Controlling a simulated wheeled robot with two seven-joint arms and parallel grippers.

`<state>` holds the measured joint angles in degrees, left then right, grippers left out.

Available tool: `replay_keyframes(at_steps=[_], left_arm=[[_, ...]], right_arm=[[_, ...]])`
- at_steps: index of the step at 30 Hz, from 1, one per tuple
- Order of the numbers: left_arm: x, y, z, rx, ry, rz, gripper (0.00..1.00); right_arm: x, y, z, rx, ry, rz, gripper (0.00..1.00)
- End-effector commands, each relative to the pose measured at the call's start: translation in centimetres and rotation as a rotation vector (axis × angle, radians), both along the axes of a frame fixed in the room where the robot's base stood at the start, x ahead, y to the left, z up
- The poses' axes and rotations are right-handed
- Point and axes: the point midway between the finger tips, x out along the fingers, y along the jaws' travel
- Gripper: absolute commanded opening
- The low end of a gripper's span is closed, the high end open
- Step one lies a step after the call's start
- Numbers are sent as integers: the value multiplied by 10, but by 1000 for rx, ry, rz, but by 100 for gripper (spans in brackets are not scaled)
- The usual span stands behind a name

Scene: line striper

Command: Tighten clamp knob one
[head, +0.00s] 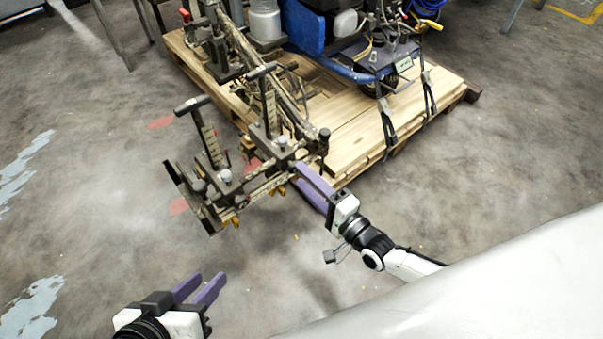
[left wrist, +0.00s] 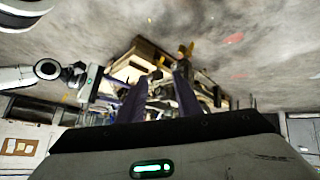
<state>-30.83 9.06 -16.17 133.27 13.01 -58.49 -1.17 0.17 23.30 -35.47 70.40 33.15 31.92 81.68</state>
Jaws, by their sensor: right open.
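The line striper's arm assembly (head: 268,140) carries two T-handled posts and clamp blocks, with a round grey knob (head: 225,176) on the nearer block and another grey knob (head: 282,141) on the farther one. A black knob (head: 324,134) stands at the right end. I cannot tell which is clamp knob one. My right gripper (head: 297,178) is open, its purple fingers pointing at the assembly's right side, close to the farther block; contact is unclear. My left gripper (head: 210,278) is open and empty, below and apart from the assembly; its fingers also show in the left wrist view (left wrist: 160,80).
The blue striper body (head: 305,28) stands on a wooden pallet (head: 345,140), held by black straps (head: 388,130). The assembly overhangs the pallet's left edge. A pale surface (head: 500,280) fills the lower right.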

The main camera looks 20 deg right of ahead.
Motion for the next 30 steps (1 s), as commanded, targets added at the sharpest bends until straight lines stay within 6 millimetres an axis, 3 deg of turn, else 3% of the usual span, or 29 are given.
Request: replay_keyframes(at_steps=[6,12,30], left_arm=[[-5,7,-7,45,39,-1,31],[-2,12,-8,54,29,15,31],[-7,12,-10,45,31,27,31]], right_arm=[[-43,-16,1,-2,5,0,46],[-70,-26,1,-1,2,0,46],[-77,-28,0,0,1,0,46]])
